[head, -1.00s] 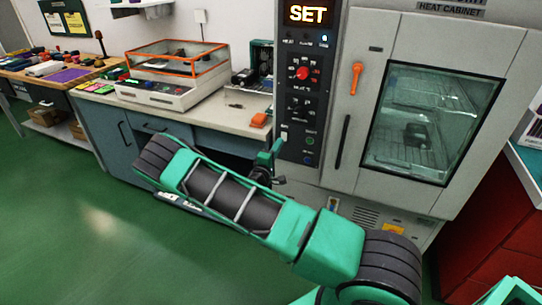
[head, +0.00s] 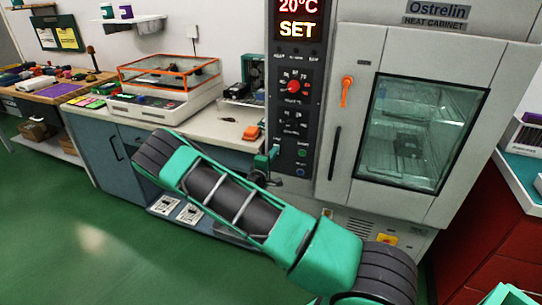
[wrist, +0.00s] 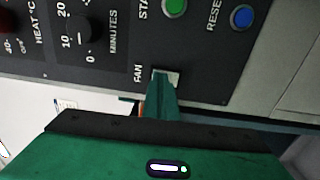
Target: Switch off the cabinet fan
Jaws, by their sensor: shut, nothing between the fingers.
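The heat cabinet (head: 330,190) stands at the centre right with its dark control panel (head: 290,120) on the left side. In the wrist view the FAN label (wrist: 138,73) sits beside a small pale switch (wrist: 173,75). My gripper (wrist: 161,84) is shut and empty, its green fingertips in front of the switch and covering part of it. I cannot tell whether they touch it or which way the switch is set. In the head view my gripper (head: 274,152) is at the panel's lower left edge.
A red knob (head: 294,87), a minutes dial (wrist: 78,30), a green start button (wrist: 174,6) and a blue reset button (wrist: 242,17) share the panel. The cabinet door (head: 345,150) has an orange handle (head: 346,90) and looks closed. A bench (head: 190,130) stands left; green floor is clear.

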